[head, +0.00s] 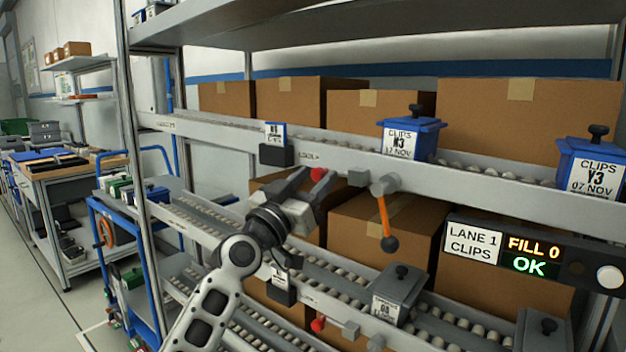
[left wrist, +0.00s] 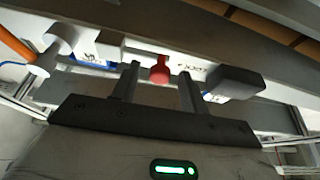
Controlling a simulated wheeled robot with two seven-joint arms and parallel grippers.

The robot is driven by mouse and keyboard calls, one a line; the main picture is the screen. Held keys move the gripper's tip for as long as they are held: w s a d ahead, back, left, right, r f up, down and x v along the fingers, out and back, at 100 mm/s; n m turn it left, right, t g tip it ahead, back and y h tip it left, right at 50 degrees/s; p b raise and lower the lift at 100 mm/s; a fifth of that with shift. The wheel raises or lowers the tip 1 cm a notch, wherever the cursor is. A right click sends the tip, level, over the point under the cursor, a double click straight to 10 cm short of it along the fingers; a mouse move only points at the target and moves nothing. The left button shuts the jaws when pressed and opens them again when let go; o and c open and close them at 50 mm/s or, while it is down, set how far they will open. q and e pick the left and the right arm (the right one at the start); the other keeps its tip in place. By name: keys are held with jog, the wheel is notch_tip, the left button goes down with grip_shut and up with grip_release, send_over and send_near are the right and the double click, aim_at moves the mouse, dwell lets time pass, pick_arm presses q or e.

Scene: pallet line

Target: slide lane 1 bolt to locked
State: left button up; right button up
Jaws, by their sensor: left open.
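The bolt's red knob (head: 318,174) sits on the front of the upper rail, between a black block (head: 277,156) on its left and a grey block (head: 358,177) on its right. My left gripper (head: 311,190) is open at the knob. In the left wrist view the red knob (left wrist: 160,70) shows between the two spread fingers (left wrist: 158,80), with no clear grip on it. Small lettering, too blurred to read surely, is on the rail by the knob. The lane sign (head: 472,244) reads LANE 1 CLIPS. My right gripper is not in view.
An orange lever (head: 384,215) with a black ball hangs right of the knob. Blue bins (head: 410,136) stand on the upper rollers, with cartons (head: 300,98) behind. A display (head: 533,255) reads FILL 0, OK. A lower lane has a similar red knob (head: 318,325) and a grey bin (head: 397,292).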

pick_arm(q)
jog(key=shift+d, duration=0.1)
grip_shut()
jog(key=s+d+p, duration=0.1)
jog(key=d, duration=0.1)
jog(key=s+d+p, duration=0.1)
jog(key=d+p, duration=0.1)
jog(key=shift+s, duration=0.4)
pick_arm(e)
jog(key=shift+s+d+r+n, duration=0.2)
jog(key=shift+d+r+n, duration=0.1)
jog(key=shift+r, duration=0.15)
pick_arm(q)
grip_release()
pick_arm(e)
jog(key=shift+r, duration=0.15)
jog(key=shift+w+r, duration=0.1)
